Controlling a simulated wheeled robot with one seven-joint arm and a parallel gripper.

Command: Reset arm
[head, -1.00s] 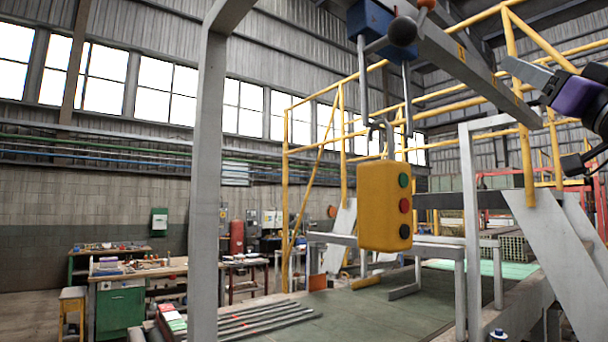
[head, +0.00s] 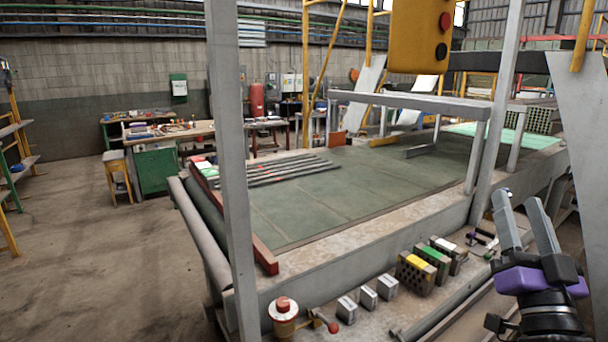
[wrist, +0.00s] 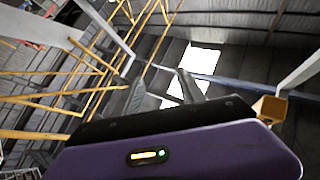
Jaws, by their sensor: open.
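My gripper (head: 524,208) is at the lower right of the head view, with its two grey fingers pointing up and apart. It is open, and nothing shows between the fingers. My wrist is black with a purple band. In the wrist view my gripper (wrist: 165,95) shows its dark fingers beyond the purple housing, against the windows and roof. The fingers touch nothing that I can see.
A yellow control box (head: 420,35) hangs at the top. Hollow bricks (head: 416,272) with coloured tops and several small grey blocks (head: 368,298) lie on the front ledge. Grey posts (head: 232,170) frame the green conveyor bed (head: 330,205). Open floor (head: 90,250) lies to the left.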

